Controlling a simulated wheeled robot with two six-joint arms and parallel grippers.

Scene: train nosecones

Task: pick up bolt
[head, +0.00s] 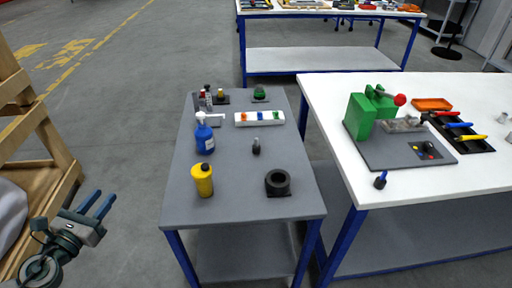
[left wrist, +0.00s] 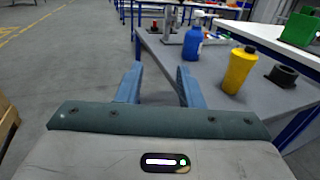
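My left gripper (head: 104,197) is at the lower left of the head view, over the floor and left of the grey table. In the left wrist view my left gripper (left wrist: 158,77) has its two blue fingers apart with nothing between them. No thing is clearly a bolt. A small dark upright piece (head: 256,147) with a lighter top stands mid-table on the grey table (head: 228,215); it is too small to name. Small pale metal pieces (head: 503,118) lie at the right edge of the white table (head: 480,185), also unclear. My right gripper is not in view.
A yellow bottle (head: 204,181), a blue spray bottle (head: 205,137), a black ring (head: 278,182) and a white strip with coloured pieces (head: 259,119) stand on the grey table. A wooden rack (head: 45,135) stands left.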

